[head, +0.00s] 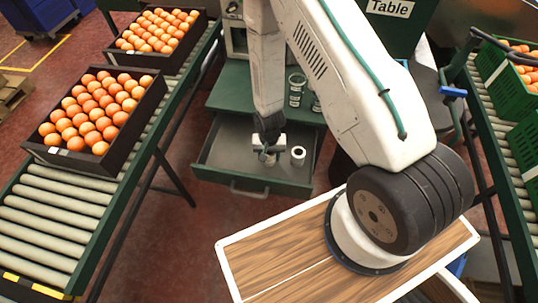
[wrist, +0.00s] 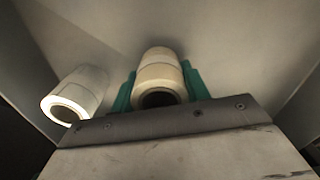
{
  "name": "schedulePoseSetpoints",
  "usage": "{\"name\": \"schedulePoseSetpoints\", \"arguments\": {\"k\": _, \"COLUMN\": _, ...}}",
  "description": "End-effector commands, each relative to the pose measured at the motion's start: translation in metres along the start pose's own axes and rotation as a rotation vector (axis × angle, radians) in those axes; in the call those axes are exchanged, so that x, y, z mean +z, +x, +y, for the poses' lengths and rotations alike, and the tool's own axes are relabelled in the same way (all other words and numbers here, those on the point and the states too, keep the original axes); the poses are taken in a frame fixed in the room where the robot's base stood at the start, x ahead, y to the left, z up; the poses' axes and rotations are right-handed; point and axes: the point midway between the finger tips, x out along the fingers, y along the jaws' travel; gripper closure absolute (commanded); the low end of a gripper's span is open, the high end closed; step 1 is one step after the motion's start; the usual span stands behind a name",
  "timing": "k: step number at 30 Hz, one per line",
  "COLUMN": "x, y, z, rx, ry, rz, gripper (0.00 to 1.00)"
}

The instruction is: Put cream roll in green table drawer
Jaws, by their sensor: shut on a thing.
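The drawer (head: 225,150) of the green table (head: 234,88) is pulled out, with its handle facing the front. My gripper (head: 268,157) reaches down into the open drawer. In the wrist view the green fingers of my gripper (wrist: 158,92) are shut on the cream roll (wrist: 160,72), one on each side of it. The roll is low in the drawer; I cannot tell whether it touches the bottom. In the head view it is mostly hidden by my gripper. A white roll (head: 298,156) stands apart in the drawer, and it also shows in the wrist view (wrist: 75,92).
Glass jars (head: 296,88) stand on the green tabletop. Crates of oranges (head: 97,113) sit on the left roller conveyor (head: 60,210). Green crates (head: 510,85) sit on the right conveyor. A wood-topped board (head: 300,270) with a white rim lies in front. The drawer's left part is clear.

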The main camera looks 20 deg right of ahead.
Motion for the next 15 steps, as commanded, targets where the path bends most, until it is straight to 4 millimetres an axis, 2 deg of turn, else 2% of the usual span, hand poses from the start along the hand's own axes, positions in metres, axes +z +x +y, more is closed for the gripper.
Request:
{"name": "schedulePoseSetpoints", "arguments": {"k": 10, "x": -0.0002, "y": 0.0029, "z": -0.0001, "rx": 0.000, "ry": 0.000, "rz": 0.000, "gripper": 0.80}}
{"name": "schedulePoseSetpoints", "arguments": {"k": 11, "x": -0.0004, "y": 0.0028, "z": -0.0002, "rx": 0.000, "ry": 0.000, "rz": 0.001, "gripper": 0.49}}
{"name": "schedulePoseSetpoints", "arguments": {"k": 12, "x": -0.0004, "y": 0.0025, "z": -0.0002, "rx": -0.001, "ry": 0.000, "rz": 0.001, "gripper": 0.37}}
{"name": "schedulePoseSetpoints", "arguments": {"k": 13, "x": -0.0004, "y": 0.0025, "z": -0.0002, "rx": 0.000, "ry": 0.000, "rz": 0.001, "gripper": 0.32}}
{"name": "schedulePoseSetpoints", "arguments": {"k": 15, "x": -0.0004, "y": 0.0025, "z": -0.0002, "rx": 0.000, "ry": 0.000, "rz": 0.001, "gripper": 0.32}}
